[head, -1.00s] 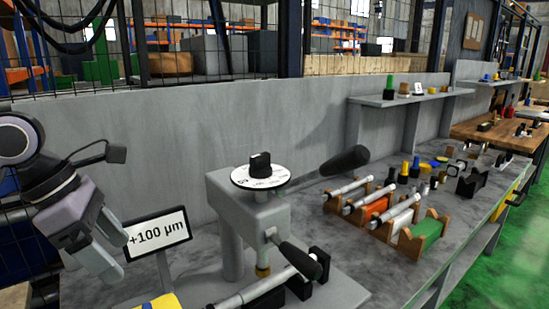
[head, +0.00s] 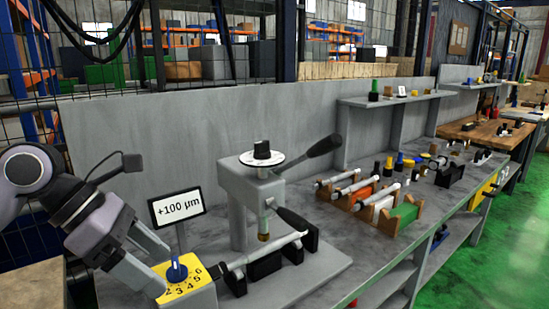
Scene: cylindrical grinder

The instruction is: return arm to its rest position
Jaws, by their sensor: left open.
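My left gripper (head: 158,268) is at the lower left of the head view. Its two grey fingers are spread apart, with nothing seen between them. They are beside the left edge of a yellow dial block (head: 193,284) with a blue knob and printed numbers; I cannot tell whether they touch it. My left arm comes in from the left edge. My right gripper is not in view.
A grey grinder (head: 250,195) with a black lever and a bar in front stands right of the block. A "+100 µm" sign (head: 177,206) is behind the gripper. Racks of bars (head: 403,217) sit farther right on the grey bench, with bare bench between.

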